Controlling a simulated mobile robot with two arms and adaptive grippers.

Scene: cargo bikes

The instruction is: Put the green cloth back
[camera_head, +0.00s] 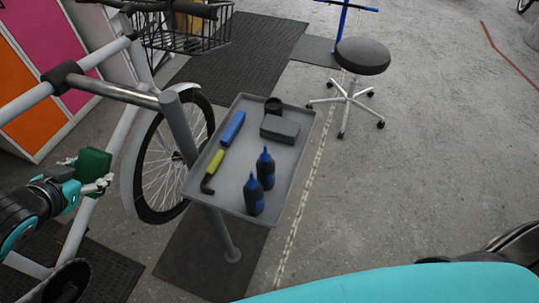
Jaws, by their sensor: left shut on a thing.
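The green cloth (94,162) shows as a small folded dark green block at the left of the head view. My left gripper (92,180) is shut on it, and the fingers cover part of it. The gripper and cloth are in front of the bike's frame, to the left of the grey tray (299,168) and apart from it. My right gripper is not in view.
The tray, on a post, holds two dark bottles with blue tops (265,167), a yellow-handled tool (212,171), a blue block (233,128), a dark grey box (280,129) and a black cup (273,106). A bike wheel (160,160) stands left; a stool (362,56) stands behind.

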